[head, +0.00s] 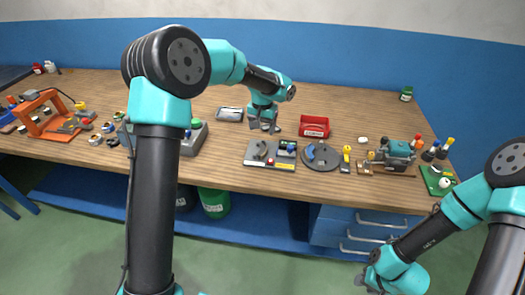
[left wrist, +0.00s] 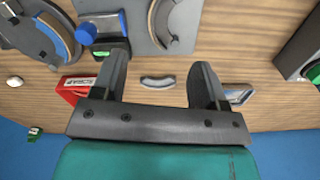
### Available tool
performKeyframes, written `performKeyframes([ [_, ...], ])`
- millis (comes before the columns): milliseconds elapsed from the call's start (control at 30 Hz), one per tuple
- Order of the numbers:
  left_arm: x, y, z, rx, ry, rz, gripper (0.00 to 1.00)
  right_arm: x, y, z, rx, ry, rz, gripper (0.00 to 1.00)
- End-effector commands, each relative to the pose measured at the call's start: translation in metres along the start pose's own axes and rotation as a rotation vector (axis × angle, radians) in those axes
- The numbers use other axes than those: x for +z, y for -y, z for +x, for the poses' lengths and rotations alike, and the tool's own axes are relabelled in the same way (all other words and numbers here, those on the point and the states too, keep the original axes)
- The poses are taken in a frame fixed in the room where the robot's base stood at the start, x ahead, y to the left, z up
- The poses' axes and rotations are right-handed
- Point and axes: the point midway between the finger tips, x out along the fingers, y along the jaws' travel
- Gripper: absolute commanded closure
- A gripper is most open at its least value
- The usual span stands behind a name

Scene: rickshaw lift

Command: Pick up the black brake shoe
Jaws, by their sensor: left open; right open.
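A dark, curved brake shoe (head: 260,150) lies on a grey plate (head: 251,162) near the middle of the bench. In the left wrist view the shoe (left wrist: 160,34) shows at the top, partly cut off, beyond the fingertips. My left gripper (head: 264,126) is open and empty, pointing down over the bench just behind the plate. In the left wrist view its fingers (left wrist: 160,75) stand wide apart, with a small grey curved piece (left wrist: 157,82) seen between them, apart from both. My right gripper (head: 368,284) is open and empty, low in front of the bench.
A blue knob (head: 286,147) shares the plate. A round plate (head: 320,166) with a blue-edged curved part is to its right. A red bin (head: 314,126) and a light tray (head: 230,114) stand behind. A vise (head: 398,150) and tools crowd the right; an orange frame (head: 42,128) is left.

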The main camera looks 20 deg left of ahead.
Motion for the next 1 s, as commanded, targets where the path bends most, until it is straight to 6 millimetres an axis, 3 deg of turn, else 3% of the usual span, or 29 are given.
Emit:
performKeyframes([
  [300, 0.0, 0.0, 0.05, -0.001, 0.002, 0.0, 0.33, 0.0, 0.0, 0.0, 0.0, 0.0, 0.0, 0.57],
  [767, 0.0, 0.0, 0.058, 0.0, 0.0, 0.001, 0.33, 0.0, 0.0, 0.0, 0.0, 0.0, 0.0, 0.57],
  [1000, 0.001, 0.0, 0.083, 0.0, 0.003, 0.002, 0.33, 0.0, 0.0, 0.0, 0.0, 0.0, 0.0, 0.57],
])
